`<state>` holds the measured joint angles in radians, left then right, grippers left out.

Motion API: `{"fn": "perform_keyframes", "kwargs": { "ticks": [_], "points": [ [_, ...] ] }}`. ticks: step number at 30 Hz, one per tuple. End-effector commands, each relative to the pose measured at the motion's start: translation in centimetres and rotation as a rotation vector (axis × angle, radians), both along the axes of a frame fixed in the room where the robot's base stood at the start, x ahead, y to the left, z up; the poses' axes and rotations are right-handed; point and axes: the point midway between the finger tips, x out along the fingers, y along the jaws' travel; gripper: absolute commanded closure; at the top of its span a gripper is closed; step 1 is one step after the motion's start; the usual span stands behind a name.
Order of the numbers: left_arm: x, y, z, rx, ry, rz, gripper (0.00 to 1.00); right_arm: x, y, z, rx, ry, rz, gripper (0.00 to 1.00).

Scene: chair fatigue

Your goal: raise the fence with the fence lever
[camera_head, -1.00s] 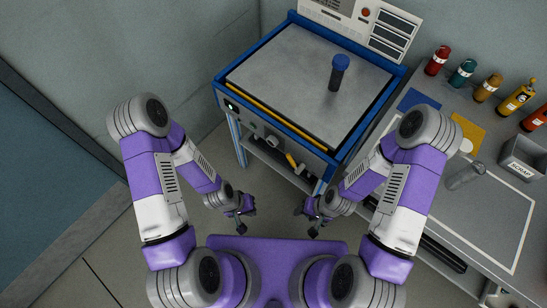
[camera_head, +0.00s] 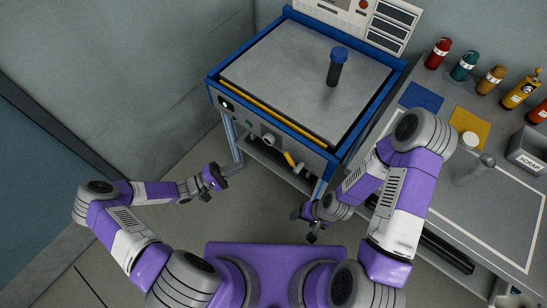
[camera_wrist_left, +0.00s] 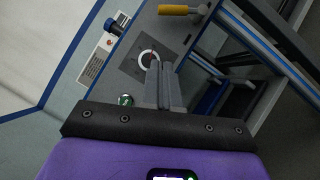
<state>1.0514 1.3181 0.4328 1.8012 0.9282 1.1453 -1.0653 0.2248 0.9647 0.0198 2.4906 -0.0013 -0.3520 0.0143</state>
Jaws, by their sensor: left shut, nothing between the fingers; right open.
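The test machine (camera_head: 300,80) has a grey top in a blue frame. A yellow bar (camera_head: 275,119) runs along its front edge; I take it as the fence, lowered. A lever with a yellow handle (camera_head: 290,160), probably the fence lever, is on the front panel; its handle also shows in the left wrist view (camera_wrist_left: 180,10). My left gripper (camera_head: 216,186) is shut and empty, in front of the machine's left side, apart from the lever. In the left wrist view its fingers (camera_wrist_left: 163,86) overlap a round dial (camera_wrist_left: 148,59). My right gripper (camera_head: 306,224) is open and empty, below the machine's front right corner.
A dark cylinder with a blue cap (camera_head: 337,66) stands on the machine top. The bench (camera_head: 510,225) at right holds bottles and a scrap bin (camera_head: 528,150). Floor is free before the machine.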

Motion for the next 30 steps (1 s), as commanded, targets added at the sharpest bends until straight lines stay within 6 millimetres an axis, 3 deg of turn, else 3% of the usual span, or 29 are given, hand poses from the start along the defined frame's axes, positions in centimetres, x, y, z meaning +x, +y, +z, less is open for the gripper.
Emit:
{"fn": "perform_keyframes", "kwargs": {
  "ticks": [14, 28, 30],
  "points": [
    [0.4, -0.7, 0.3, -0.006, -0.007, 0.003, 1.0, 0.0, 0.0, -0.1, 0.0, 0.0, 0.0, 0.29],
    [3.7, -9.0, 2.2, -0.008, -0.007, 0.0, 1.0, 0.0, 0.0, -1.9, 0.0, 0.0, 0.0, 0.29],
    [3.3, -10.0, 2.7, -0.009, -0.004, 0.0, 1.0, 0.0, 0.0, -2.1, 0.0, 0.0, 0.0, 0.29]
  ]
}}
